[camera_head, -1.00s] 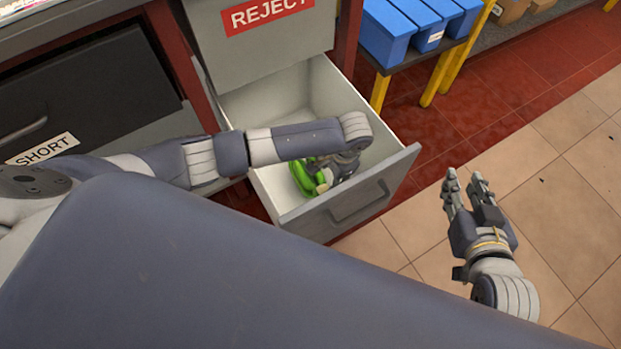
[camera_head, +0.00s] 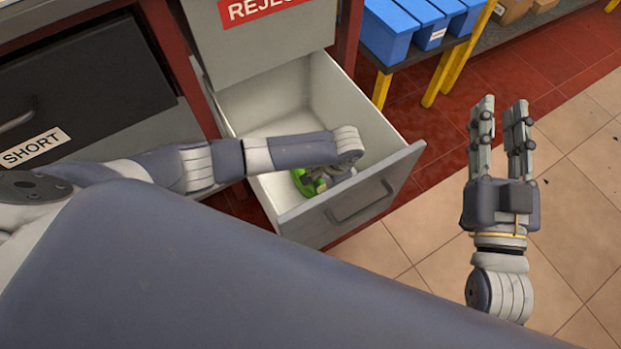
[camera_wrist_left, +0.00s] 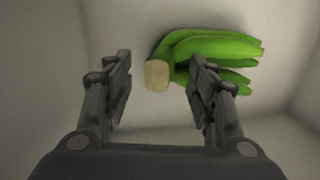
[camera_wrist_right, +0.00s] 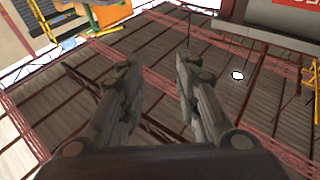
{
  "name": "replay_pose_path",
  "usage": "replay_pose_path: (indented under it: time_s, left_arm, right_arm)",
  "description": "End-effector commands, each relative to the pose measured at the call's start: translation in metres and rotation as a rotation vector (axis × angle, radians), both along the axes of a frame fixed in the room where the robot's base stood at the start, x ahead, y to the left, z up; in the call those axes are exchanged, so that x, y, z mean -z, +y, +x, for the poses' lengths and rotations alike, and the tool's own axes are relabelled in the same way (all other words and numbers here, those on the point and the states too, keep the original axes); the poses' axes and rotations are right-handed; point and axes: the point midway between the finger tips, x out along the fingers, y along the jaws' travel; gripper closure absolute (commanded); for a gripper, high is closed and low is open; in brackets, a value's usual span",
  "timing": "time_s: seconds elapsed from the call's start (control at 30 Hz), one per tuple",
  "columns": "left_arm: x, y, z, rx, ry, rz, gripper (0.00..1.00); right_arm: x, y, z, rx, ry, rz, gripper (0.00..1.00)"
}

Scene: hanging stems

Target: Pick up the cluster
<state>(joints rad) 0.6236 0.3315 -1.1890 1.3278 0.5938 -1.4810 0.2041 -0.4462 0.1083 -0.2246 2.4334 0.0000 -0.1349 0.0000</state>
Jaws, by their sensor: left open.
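The cluster is a bunch of green bananas (camera_head: 303,183) lying on the floor of the open drawer (camera_head: 268,97), mostly hidden by my left arm in the head view. In the left wrist view the bananas (camera_wrist_left: 215,47) spread to the right, with the pale cut stem end at their left. My left gripper (camera_wrist_left: 160,68) is open inside the drawer. The stem end shows between its fingers, and the right finger overlaps the bananas in the picture; contact cannot be told. My right gripper (camera_head: 502,105) is open and empty, outside the drawer to its right, fingers upward in the picture.
The drawer's front panel (camera_head: 355,200) with its handle stands near my left arm. A closed REJECT front (camera_head: 260,40) is above it. A black SHORT drawer (camera_head: 75,90) is at left. Blue bins (camera_head: 388,32) stand on a yellow-legged rack behind. Tiled floor (camera_head: 575,200) at right is clear.

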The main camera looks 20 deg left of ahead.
Motion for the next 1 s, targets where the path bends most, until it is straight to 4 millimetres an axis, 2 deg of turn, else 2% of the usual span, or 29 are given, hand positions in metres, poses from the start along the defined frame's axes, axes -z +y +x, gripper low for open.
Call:
replay_pose_path:
  time_s: [0.2, 0.3, 0.63, 0.67, 0.87, 0.9, 1.0]
  left_arm:
    - [0.017, 0.003, 0.0, 0.0, -0.001, 0.0, 0.48]
    - [0.02, 0.004, 0.001, 0.0, -0.001, 0.001, 0.48]
    - [0.022, 0.004, 0.001, -0.001, -0.001, 0.001, 0.48]
    - [0.022, 0.004, 0.001, -0.001, -0.001, 0.001, 0.51]
    - [0.021, 0.004, 0.001, -0.001, -0.001, 0.001, 0.96]
    - [0.022, 0.004, 0.001, -0.001, -0.001, 0.001, 1.0]
    - [0.021, 0.004, 0.001, -0.001, -0.002, -0.001, 1.0]
  right_arm:
    - [-0.034, 0.002, -0.013, -0.011, -0.188, 0.052, 0.7]
    - [-0.043, 0.002, -0.018, -0.015, -0.241, 0.068, 0.7]
    - [-0.051, 0.001, -0.022, -0.016, -0.275, 0.077, 0.7]
    - [-0.051, 0.001, -0.022, -0.016, -0.275, 0.077, 0.7]
    - [-0.05, 0.001, -0.022, -0.016, -0.274, 0.077, 0.7]
    - [-0.05, 0.001, -0.022, -0.016, -0.274, 0.077, 0.7]
    - [-0.05, 0.001, -0.022, -0.016, -0.274, 0.077, 0.7]
